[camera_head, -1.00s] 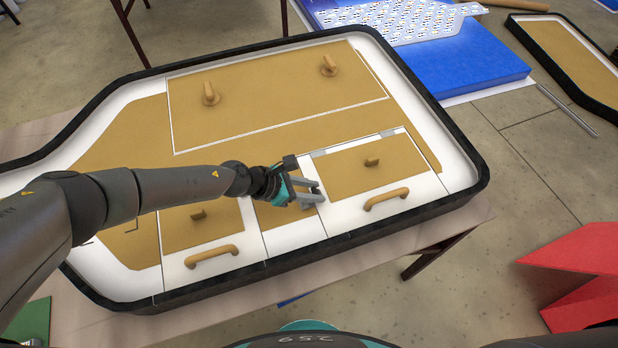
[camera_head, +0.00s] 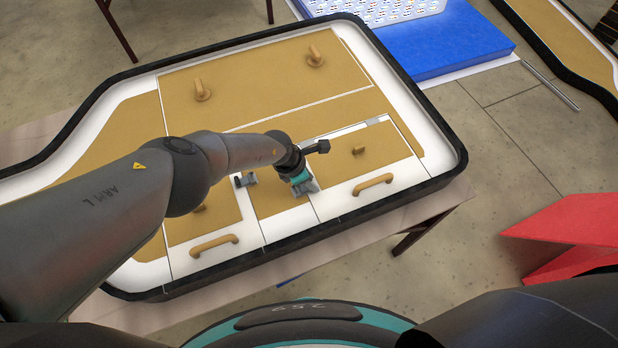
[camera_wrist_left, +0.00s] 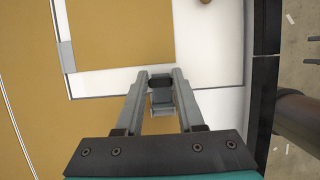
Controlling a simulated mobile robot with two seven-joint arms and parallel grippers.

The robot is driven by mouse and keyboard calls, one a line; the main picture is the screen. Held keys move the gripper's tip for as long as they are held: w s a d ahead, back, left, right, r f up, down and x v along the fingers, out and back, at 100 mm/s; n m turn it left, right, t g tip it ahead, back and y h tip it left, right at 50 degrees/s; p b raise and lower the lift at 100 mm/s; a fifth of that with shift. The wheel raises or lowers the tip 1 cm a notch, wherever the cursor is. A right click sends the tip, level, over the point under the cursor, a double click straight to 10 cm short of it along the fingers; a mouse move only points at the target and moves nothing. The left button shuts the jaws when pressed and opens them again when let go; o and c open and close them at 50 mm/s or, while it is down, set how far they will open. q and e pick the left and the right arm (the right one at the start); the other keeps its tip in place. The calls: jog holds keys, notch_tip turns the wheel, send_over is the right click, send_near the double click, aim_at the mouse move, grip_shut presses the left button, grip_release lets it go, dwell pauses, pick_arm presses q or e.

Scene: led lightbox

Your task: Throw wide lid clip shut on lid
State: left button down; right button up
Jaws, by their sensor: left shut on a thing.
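My left gripper (camera_head: 306,188) points down at the edge of the right-hand lid of the box. In the left wrist view its two grey fingers (camera_wrist_left: 161,78) are shut on a small grey clip with a dark top (camera_wrist_left: 161,96). The clip is at the lid's white border, and the gripper hides most of it in the head view. The lid (camera_head: 345,165) is tan with a white border and lies flat; it also shows in the left wrist view (camera_wrist_left: 120,35). Whether the clip is over the lid's edge I cannot tell. My right gripper is not in view.
Another small grey clip (camera_head: 245,180) sits by the left-hand lid. The lids have wooden knobs (camera_head: 358,150) and handles (camera_head: 373,184). A raised black rim (camera_head: 445,178) surrounds the box. A blue slab (camera_head: 440,50) and a red object (camera_head: 570,235) lie beyond it.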

pick_arm(q)
jog(key=shift+s+f, duration=0.1)
jog(key=shift+s, duration=0.05)
dwell(0.4)
jog(key=c, duration=0.5)
grip_release()
jog(key=shift+r, duration=0.2)
jog(key=p+v, duration=0.4)
jog(key=p, duration=0.1)
jog(key=shift+r, duration=0.45)
jog(key=shift+w+a+r, duration=0.1)
jog(key=shift+w+r, duration=0.1)
jog(key=shift+r, duration=0.1)
jog(key=shift+a+r, duration=0.1)
jog(key=shift+r, duration=0.2)
jog(key=r, duration=0.1)
notch_tip(320, 180, up, 4)
send_over(304, 187)
jog(key=a, duration=0.2)
jog(key=shift+s+a+r, duration=0.15)
jog(key=shift+s+r, duration=0.05)
jog(key=shift+r, duration=0.35)
jog(key=shift+s+a+r, duration=0.2)
jog(key=shift+s+r, duration=0.05)
jog(key=shift+r, duration=0.3)
jog(key=shift+s+a+r, duration=0.15)
jog(key=shift+s+r, duration=0.05)
jog(key=shift+r, duration=0.4)
